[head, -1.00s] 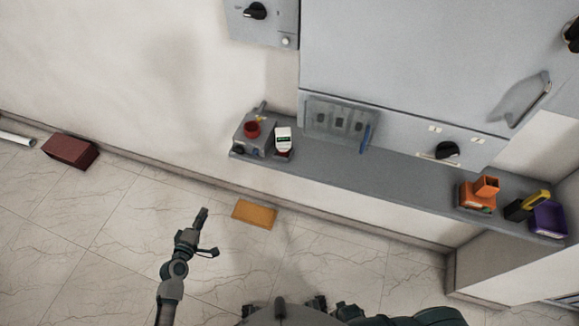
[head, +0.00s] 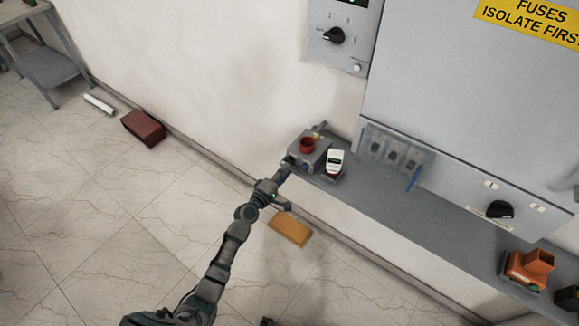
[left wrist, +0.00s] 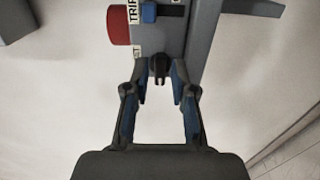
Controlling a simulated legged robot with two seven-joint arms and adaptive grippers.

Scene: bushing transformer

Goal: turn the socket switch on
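A grey box (head: 312,154) with a red button stands at the left end of the grey shelf. In the left wrist view the red button (left wrist: 118,25) sits beside a "TRIP" label and a blue part (left wrist: 149,13). A small black knob (left wrist: 158,68) sticks out from the box's near end; I cannot tell for sure that it is the socket switch. My left gripper (head: 285,173) is at the box's front; in the left wrist view its blue-padded fingers (left wrist: 159,80) are apart, with the knob between their tips and no clear contact.
A white device (head: 335,161) stands right of the box on the shelf (head: 400,190). A clear-covered panel (head: 392,150) and a large cabinet (head: 450,80) are behind. An orange block (head: 290,228) and a dark red block (head: 143,128) lie on the floor. Open floor is at left.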

